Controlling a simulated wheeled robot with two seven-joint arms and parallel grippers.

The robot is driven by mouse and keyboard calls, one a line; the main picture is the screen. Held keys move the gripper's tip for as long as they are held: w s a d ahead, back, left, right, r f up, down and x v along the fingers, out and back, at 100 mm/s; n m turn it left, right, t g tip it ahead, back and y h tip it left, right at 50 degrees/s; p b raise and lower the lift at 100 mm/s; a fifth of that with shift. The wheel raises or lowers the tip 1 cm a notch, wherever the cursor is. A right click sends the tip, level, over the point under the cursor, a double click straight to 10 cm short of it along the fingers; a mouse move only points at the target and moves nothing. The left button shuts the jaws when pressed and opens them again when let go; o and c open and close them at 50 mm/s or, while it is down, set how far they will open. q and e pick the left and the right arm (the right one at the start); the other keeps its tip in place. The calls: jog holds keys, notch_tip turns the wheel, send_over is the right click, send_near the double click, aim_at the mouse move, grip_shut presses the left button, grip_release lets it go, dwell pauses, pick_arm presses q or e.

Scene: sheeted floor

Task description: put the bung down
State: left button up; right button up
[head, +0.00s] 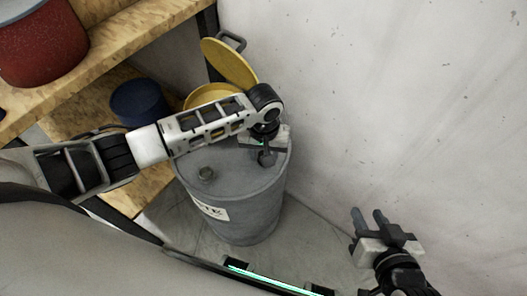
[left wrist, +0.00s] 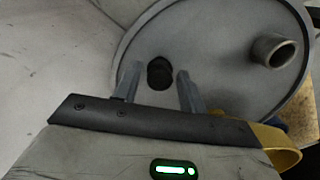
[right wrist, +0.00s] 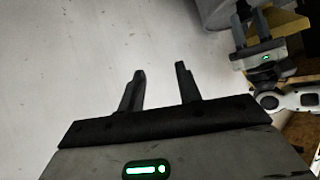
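A grey drum (head: 245,205) with a white label stands on the floor. In the left wrist view a small dark round bung (left wrist: 160,77) is at the drum top (left wrist: 215,40), near its rim. A dark round shape, perhaps the bung hole, adjoins it; I cannot tell whether the bung sits in it or beside it. My left gripper (head: 264,155) points down over the drum top. Its fingers (left wrist: 159,72) are apart, one each side of the bung, with visible gaps. My right gripper (head: 370,220) is open and empty, right of the drum; its fingers also show in the right wrist view (right wrist: 160,80).
A short grey spout (left wrist: 272,50) rises from the drum top. Behind are yellow containers (head: 228,62), a dark blue pot (head: 138,102) and a wooden shelf (head: 110,45) with a red pot (head: 40,45). A pale wall (head: 400,100) stands right of the drum.

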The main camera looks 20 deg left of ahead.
pick_arm(q)
jog(key=shift+r, duration=0.15)
notch_tip(320, 180, up, 12)
jog(key=p, duration=0.2)
jog(key=s+d+f+m+t+h, duration=0.2)
jog(key=s+d+f+t+h, duration=0.25)
jog(key=s+d+f, duration=0.2)
jog(key=s+a+r+m+t+y, duration=0.1)
jog(key=s+a+r+m+t, duration=0.1)
jog(key=s+a+t, duration=0.3)
jog(key=a+t, duration=0.1)
jog(key=a, duration=0.2)
jog(key=shift+s+a, duration=0.15)
jog(key=shift+s, duration=0.2)
